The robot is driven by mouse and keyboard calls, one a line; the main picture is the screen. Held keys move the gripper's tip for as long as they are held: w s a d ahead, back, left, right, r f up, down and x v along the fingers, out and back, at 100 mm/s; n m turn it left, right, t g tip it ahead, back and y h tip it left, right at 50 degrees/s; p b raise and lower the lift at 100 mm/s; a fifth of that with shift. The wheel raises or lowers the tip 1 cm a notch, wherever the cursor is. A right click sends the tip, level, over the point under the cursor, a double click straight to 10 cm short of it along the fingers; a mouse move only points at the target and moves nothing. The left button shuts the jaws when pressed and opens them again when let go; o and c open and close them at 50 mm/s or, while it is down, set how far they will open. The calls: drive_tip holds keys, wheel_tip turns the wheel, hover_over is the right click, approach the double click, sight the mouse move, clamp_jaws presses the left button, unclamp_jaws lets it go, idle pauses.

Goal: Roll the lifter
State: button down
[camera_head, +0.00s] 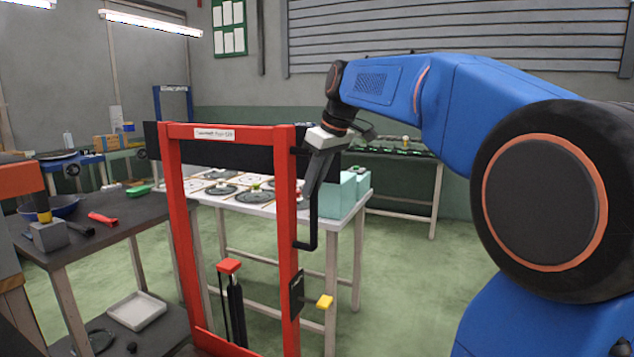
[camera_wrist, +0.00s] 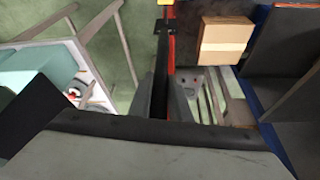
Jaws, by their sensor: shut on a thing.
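The lifter (camera_head: 286,236) is an upright red frame with a black crossbar near its top and a white label. A black bent handle (camera_head: 314,222) stands out from its right post. My gripper (camera_head: 308,193) reaches down to this handle from above right and is shut on its upright part. In the wrist view, the dark handle bar (camera_wrist: 161,65) runs between my fingers, with the red post close beside it. The fingertips are partly hidden there. A yellow knob (camera_head: 325,301) and a red-topped lever (camera_head: 229,266) sit low on the lifter.
A dark workbench (camera_head: 110,228) with tools and a blue bowl is at left. A cardboard box (camera_wrist: 226,41) shows in the wrist view. Green floor is open at right.

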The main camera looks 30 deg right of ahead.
drive_tip(key=shift+s+a, duration=0.1)
drive_tip(key=shift+a, duration=0.05)
drive_tip(key=c, duration=1.6)
unclamp_jaws()
drive_tip(key=shift+s+a, duration=0.1)
drive_tip(key=shift+c, duration=0.2)
drive_tip(key=shift+r, duration=0.1)
drive_tip(key=v, duration=1.7)
drive_tip(key=s+a+f+m, duration=0.1)
drive_tip(key=s+a+f, duration=0.2)
drive_tip(key=s+f, duration=0.4)
drive_tip(key=s+a+f+m+h, duration=0.1)
drive_tip(key=s+f, duration=0.7)
drive_tip(key=f, duration=1.3)
drive_tip(key=s+a+f+m+h, duration=0.1)
drive_tip(key=s+a+f+m, duration=0.2)
drive_tip(key=s+f, duration=0.4)
wheel_tip(320, 180, down, 7)
drive_tip(key=shift+s+a+f+t, duration=0.1)
drive_tip(key=shift+s+a+t, duration=0.25)
drive_tip(key=shift+a, duration=0.45)
